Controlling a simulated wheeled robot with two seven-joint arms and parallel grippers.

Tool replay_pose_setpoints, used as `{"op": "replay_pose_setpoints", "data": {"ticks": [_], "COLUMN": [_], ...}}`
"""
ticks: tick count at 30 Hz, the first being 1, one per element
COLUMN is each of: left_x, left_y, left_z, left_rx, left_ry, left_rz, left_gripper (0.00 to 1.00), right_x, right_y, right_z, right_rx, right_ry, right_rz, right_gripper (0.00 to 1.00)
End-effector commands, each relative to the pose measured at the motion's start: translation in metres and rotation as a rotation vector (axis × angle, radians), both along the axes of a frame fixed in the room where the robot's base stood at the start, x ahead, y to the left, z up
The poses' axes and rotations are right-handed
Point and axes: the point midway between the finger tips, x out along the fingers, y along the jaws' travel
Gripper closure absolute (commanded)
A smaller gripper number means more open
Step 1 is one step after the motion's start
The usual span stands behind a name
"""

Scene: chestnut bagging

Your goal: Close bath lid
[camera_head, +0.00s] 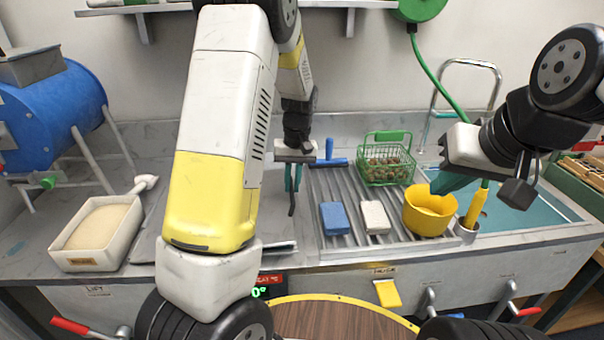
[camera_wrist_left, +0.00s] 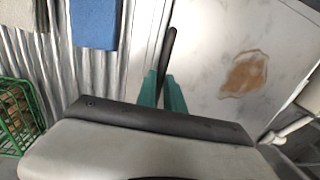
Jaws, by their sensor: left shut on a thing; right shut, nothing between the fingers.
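My left gripper (camera_head: 292,178) points down over the counter, left of the ribbed drainboard. Its teal fingers, also in the left wrist view (camera_wrist_left: 162,90), are shut on a dark curved handle (camera_wrist_left: 168,48). The handle also shows below the fingers in the head view (camera_head: 292,204). A flat pale panel (camera_wrist_left: 205,60) with a brown patch lies beneath; I cannot tell whether it is the bath lid or whether the handle joins it. My left arm hides much of this area in the head view. My right gripper (camera_head: 446,184) is shut and empty above the yellow bowl (camera_head: 429,214).
Blue (camera_head: 334,218) and white (camera_head: 375,217) blocks lie on the drainboard (camera_head: 345,185). A green wire basket (camera_head: 387,172) of chestnuts stands behind them. A blue squeegee (camera_head: 328,158) lies at the back. A white tub (camera_head: 98,235) stands left. A sink (camera_head: 520,212) is right.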

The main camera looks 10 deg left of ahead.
Motion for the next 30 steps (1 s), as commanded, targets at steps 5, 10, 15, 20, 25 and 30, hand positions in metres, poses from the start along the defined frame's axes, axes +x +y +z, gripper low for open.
{"op": "replay_pose_setpoints", "data": {"ticks": [5,10,15,20,25,30], "left_x": [0.0000,0.0001,0.0001,0.0001,0.0001,0.0003], "left_y": [-0.0001,-0.0002,-0.0002,-0.0002,-0.0003,-0.0025], "left_z": [0.0002,0.0002,0.0002,0.0002,0.0002,-0.0086], "left_rx": [0.000,0.000,0.000,0.000,0.000,0.016], "left_ry": [0.000,0.000,0.000,0.000,0.000,0.008], "left_rz": [0.000,0.000,0.000,0.000,0.000,-0.002], "left_gripper": [1.00,1.00,1.00,1.00,1.00,1.00], "right_x": [0.0000,0.0000,0.0000,0.0000,0.0000,0.0000], "right_y": [0.0000,0.0000,0.0000,0.0000,0.0000,0.0000], "right_z": [0.0000,0.0000,0.0000,0.0000,0.0000,0.0000], "right_rx": [0.000,0.000,0.000,0.000,0.000,0.000], "right_ry": [0.000,0.000,0.000,0.000,0.000,0.000], "right_rz": [0.000,0.000,0.000,0.000,0.000,0.000], "right_gripper": [1.00,1.00,1.00,1.00,1.00,1.00]}}
